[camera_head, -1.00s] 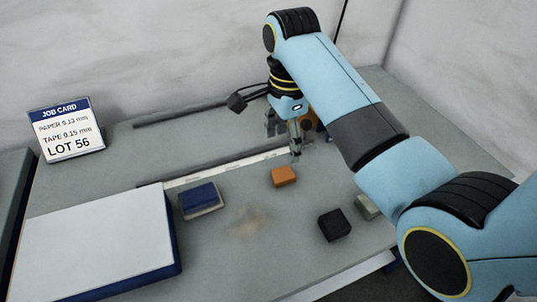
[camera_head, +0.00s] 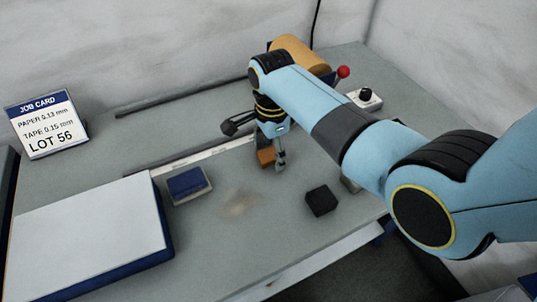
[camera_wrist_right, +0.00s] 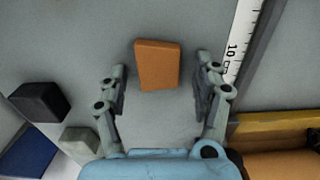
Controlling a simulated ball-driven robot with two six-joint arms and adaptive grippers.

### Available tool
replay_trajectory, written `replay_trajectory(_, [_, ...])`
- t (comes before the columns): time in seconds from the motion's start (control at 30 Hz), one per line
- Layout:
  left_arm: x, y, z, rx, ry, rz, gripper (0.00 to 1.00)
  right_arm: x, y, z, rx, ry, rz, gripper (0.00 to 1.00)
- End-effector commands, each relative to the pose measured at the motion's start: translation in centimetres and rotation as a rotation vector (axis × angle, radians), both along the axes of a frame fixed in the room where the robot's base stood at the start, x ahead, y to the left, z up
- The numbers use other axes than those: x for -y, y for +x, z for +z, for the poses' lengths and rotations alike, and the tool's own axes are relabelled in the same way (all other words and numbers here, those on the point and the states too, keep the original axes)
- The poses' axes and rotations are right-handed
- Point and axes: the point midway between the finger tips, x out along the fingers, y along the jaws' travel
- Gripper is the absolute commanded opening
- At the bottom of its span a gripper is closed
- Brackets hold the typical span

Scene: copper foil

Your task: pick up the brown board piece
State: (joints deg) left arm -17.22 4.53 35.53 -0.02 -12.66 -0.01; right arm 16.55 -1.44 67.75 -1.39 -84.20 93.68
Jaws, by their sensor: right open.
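The brown board piece is a small orange-brown block (camera_head: 265,157) lying flat on the grey table, partly hidden by my right gripper (camera_head: 273,155) in the head view. In the right wrist view the block (camera_wrist_right: 157,65) lies between the two open fingers of my right gripper (camera_wrist_right: 162,68), near their tips. A gap shows on each side, so neither finger appears to touch it. My left gripper is not in view.
A black block (camera_head: 320,201) and a partly hidden grey-green block (camera_wrist_right: 80,142) lie nearby. A blue-topped block (camera_head: 187,184), a white-topped slab (camera_head: 85,232) and a job card (camera_head: 40,124) are left. A scale strip (camera_wrist_right: 236,50), an orange roll (camera_head: 300,55) and a red knob (camera_head: 343,72) are also close.

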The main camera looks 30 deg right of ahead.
Motion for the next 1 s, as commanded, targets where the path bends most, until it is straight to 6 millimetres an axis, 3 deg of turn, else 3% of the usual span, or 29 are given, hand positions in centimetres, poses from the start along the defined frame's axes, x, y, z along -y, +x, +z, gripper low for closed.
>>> replay_trajectory(0.17, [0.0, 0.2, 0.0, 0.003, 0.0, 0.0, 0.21, 0.0, 0.0, 0.0, 0.0, 0.0, 0.0, 0.64])
replay_trajectory(0.6, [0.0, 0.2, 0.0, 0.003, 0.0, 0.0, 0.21, 0.0, 0.0, 0.1, 0.0, 0.0, 0.0, 0.1])
replay_trajectory(0.87, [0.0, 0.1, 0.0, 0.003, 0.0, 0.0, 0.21, 0.0, 0.0, 0.2, 0.0, 0.0, 0.0, 0.1])
replay_trajectory(1.0, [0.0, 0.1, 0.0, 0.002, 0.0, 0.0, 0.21, 0.0, 0.1, 1.2, 0.002, 0.0, 0.0, 0.1])
